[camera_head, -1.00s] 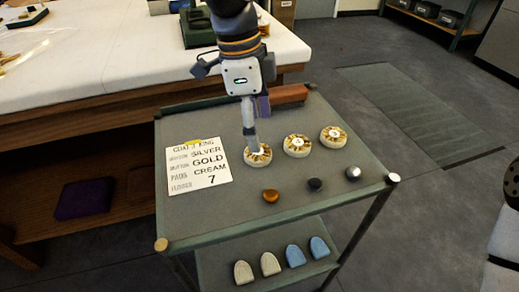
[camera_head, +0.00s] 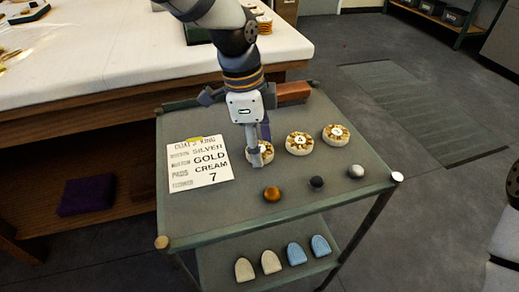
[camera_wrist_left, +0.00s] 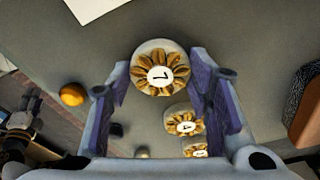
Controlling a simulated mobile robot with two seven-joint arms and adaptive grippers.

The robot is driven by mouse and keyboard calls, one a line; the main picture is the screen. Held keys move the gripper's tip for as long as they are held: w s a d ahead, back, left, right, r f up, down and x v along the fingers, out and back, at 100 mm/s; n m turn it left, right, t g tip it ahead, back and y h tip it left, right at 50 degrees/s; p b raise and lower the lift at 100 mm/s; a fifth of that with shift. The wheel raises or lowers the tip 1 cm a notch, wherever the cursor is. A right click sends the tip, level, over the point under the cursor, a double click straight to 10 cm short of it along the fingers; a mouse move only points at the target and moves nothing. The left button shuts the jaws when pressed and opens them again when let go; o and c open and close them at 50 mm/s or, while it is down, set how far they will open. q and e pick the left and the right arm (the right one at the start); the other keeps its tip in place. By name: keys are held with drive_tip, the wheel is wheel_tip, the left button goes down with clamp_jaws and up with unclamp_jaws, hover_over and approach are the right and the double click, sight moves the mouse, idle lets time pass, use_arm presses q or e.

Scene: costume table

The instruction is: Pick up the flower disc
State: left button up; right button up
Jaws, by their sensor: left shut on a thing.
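The flower disc marked 7 (camera_wrist_left: 160,68) is cream with a ring of golden petals. In the left wrist view it sits between the two fingers of my left gripper (camera_wrist_left: 163,100), which is shut on it. In the head view the disc (camera_head: 267,153) is partly hidden behind the fingers of that gripper (camera_head: 258,158); it is at the cart top, and I cannot tell whether it touches it. Two similar discs stand to its right, the middle one (camera_head: 299,143) marked 4 and a far one (camera_head: 336,134). A dark part, likely my right gripper (camera_wrist_left: 22,125), shows at the left wrist view's lower left.
The cart top (camera_head: 225,215) also holds a card (camera_head: 200,165) reading gold, cream and 7, a gold button (camera_head: 272,194), a dark one (camera_head: 316,183), a silver one (camera_head: 356,171) and a reddish-brown block (camera_head: 293,91). Cream and blue pads lie on the lower shelf (camera_head: 225,255).

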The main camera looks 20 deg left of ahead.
sight(262, 149)
use_arm(q)
wheel_tip(262, 149, up, 3)
drive_tip(key=shift+w+r, duration=0.1)
drive_tip(key=shift+r, duration=0.05)
drive_tip(key=s+d+r+p, duration=0.1)
drive_tip(key=s+r, duration=0.4)
drive_tip(key=s, duration=0.2)
drive_tip(key=s+d+r+p, duration=0.1)
drive_tip(key=s+d+r, duration=0.1)
drive_tip(key=s+r, duration=0.2)
drive_tip(key=s, duration=0.3)
drive_tip(key=shift+r, duration=0.35)
use_arm(e)
drive_tip(key=w+r+t, duration=0.1)
drive_tip(key=w+r, duration=0.1)
drive_tip(key=shift+w+r, duration=0.3)
drive_tip(key=shift+w, duration=0.1)
use_arm(q)
drive_tip(key=shift+o, duration=0.2)
